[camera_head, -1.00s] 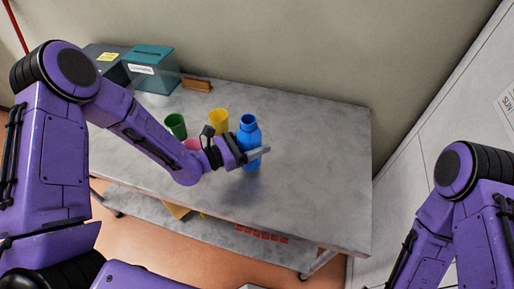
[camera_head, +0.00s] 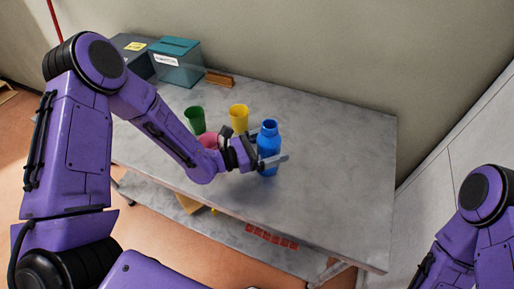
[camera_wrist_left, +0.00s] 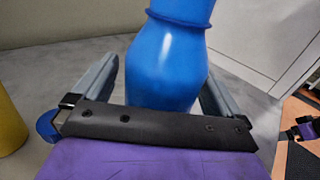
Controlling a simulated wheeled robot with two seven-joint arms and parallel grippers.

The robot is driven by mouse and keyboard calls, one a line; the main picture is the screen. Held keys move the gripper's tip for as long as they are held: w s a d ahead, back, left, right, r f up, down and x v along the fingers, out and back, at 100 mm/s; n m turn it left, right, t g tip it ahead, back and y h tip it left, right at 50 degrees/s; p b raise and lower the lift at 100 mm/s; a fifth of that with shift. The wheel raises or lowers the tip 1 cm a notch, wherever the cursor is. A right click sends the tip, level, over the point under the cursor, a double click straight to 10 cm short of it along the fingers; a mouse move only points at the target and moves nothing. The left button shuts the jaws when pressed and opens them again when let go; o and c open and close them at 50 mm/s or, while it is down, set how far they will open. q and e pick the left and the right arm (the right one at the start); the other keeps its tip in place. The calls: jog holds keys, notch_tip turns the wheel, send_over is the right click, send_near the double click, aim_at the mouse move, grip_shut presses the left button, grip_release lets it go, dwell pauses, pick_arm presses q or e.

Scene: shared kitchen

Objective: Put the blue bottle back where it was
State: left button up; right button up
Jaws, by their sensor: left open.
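The blue bottle (camera_head: 268,144) stands upright on the grey table (camera_head: 330,150), right of the cups. In the left wrist view the bottle (camera_wrist_left: 168,62) rises between the two fingers, its top cut off by the frame edge. My left gripper (camera_head: 270,162) is at the bottle with its fingers open on either side of it. In the left wrist view the left gripper (camera_wrist_left: 160,90) shows a gap between the bottle and at least the left finger. My right arm (camera_head: 475,225) is at the lower right; its gripper is out of the frame.
A yellow cup (camera_head: 239,118), a green cup (camera_head: 195,120) and a partly hidden pink cup (camera_head: 208,140) stand left of the bottle. Teal boxes (camera_head: 176,62) and a brown block (camera_head: 219,79) are at the back left. The table's right part is clear.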

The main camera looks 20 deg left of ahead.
pick_arm(q)
jog(key=b+v, duration=0.1)
jog(key=v, duration=1)
jog(key=shift+s, duration=0.15)
